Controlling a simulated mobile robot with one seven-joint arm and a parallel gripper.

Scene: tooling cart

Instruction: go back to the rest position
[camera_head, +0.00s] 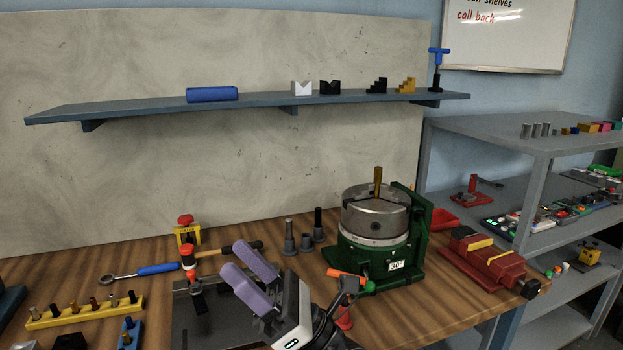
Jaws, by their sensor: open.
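My gripper (248,276) is at the bottom centre, above the front of the wooden workbench (80,262). Its two purple fingers are apart, with nothing held between them. It points up and to the left, and hides part of a dark plate (205,330) on the bench. To its right is a green rotary fixture (422,245) with a steel chuck (375,217) on top and a brass-coloured pin (378,180) upright in it. An orange-handled part (348,277) shows between my gripper and the fixture; I cannot tell whether they touch.
A red vise (487,262) stands at the right end of the bench. A yellow rack (85,312) of pegs and a blue-handled wrench (150,270) lie at left. A red-topped clamp (188,255) stands close to the fingers. A wall shelf (150,106) runs above; grey shelving (545,140) is at right.

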